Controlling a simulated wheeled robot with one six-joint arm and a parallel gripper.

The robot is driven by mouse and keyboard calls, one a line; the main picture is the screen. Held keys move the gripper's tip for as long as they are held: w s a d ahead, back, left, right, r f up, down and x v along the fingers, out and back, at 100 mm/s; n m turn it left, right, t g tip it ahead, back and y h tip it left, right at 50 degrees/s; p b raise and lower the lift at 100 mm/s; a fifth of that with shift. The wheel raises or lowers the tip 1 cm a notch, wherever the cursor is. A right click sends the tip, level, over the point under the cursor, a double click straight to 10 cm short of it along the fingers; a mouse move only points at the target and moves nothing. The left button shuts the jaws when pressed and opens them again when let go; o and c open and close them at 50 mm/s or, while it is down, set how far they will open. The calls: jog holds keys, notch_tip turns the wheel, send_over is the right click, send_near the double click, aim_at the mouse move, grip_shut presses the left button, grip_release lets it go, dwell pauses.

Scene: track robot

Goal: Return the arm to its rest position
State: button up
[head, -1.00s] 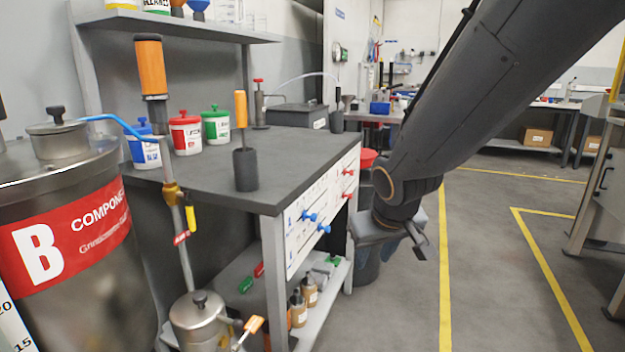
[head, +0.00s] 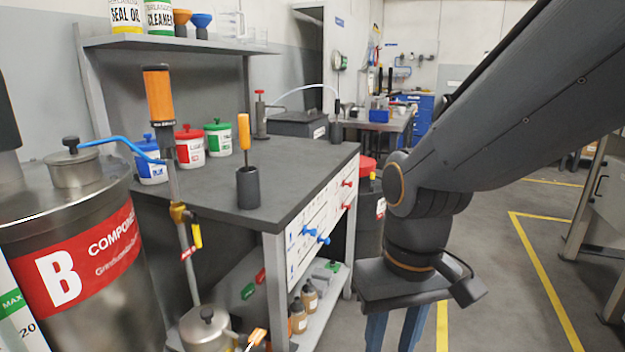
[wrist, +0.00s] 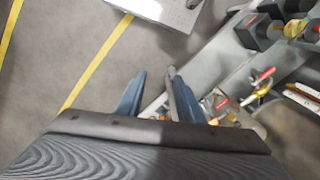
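My arm reaches in from the upper right of the head view and bends down at the wrist. My gripper (head: 394,335) hangs below it, fingers pointing down, partly cut off by the bottom edge. It is beside the workbench (head: 300,160), over the grey floor. In the wrist view, the two blue fingers of my gripper (wrist: 156,76) stand apart with nothing between them. The gripper is open and empty.
A steel drum (head: 65,215) marked B stands at the left. The bench holds blue, red (head: 189,147) and green pots and an orange-handled tool (head: 244,135) in a black holder. A dark bin (head: 368,210) stands behind my wrist.

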jog(key=d+r+m+p, duration=0.2)
jog(key=d+r+p, duration=0.6)
jog(key=p, duration=0.7)
jog(key=shift+s+r+m, duration=0.3)
jog(key=shift+r, duration=0.25)
